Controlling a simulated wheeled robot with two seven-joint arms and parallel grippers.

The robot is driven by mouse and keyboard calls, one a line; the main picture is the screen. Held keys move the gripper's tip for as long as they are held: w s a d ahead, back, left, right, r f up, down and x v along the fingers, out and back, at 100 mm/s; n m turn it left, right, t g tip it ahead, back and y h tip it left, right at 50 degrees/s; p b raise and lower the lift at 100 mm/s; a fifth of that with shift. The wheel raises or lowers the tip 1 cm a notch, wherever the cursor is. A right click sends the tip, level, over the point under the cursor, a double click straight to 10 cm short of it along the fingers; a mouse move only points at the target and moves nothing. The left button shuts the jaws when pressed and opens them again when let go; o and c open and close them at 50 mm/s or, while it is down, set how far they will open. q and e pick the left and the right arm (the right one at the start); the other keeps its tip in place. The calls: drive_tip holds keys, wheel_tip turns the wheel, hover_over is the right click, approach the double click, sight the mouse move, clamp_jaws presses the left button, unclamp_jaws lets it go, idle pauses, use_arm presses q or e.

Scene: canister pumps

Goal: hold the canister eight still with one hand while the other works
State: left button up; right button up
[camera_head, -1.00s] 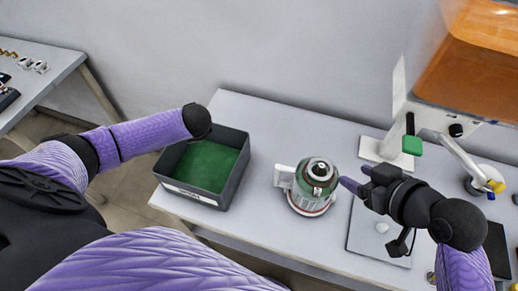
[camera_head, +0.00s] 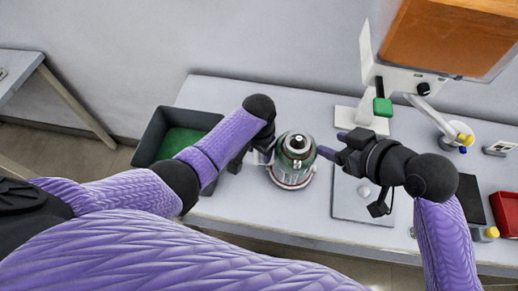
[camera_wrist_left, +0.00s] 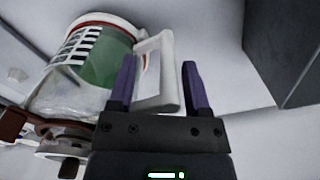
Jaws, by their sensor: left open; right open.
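The canister (camera_head: 293,175) stands upright on the table, with a metal top, a green band and a white handle on its left side. No number on it is legible. My left gripper (camera_head: 250,158) is beside the handle and partly hidden under my arm. In the left wrist view, the white handle (camera_wrist_left: 168,72) lies between the two spread fingers of my left gripper (camera_wrist_left: 160,72), with a gap on the right finger's side. The canister's green and clear body (camera_wrist_left: 103,65) is to the left. My right gripper (camera_head: 336,146) is open close to the canister's right side.
A dark bin with a green bottom (camera_head: 160,125) stands at the table's left, partly behind my left arm. A grey plate (camera_head: 350,208) lies under my right gripper. A white stand with a green part (camera_head: 382,107) is behind it. A red tray (camera_head: 505,211) is at the right.

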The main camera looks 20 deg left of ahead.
use_arm(q)
drive_tip(key=shift+f, duration=0.3)
clamp_jaws()
idle(1.2)
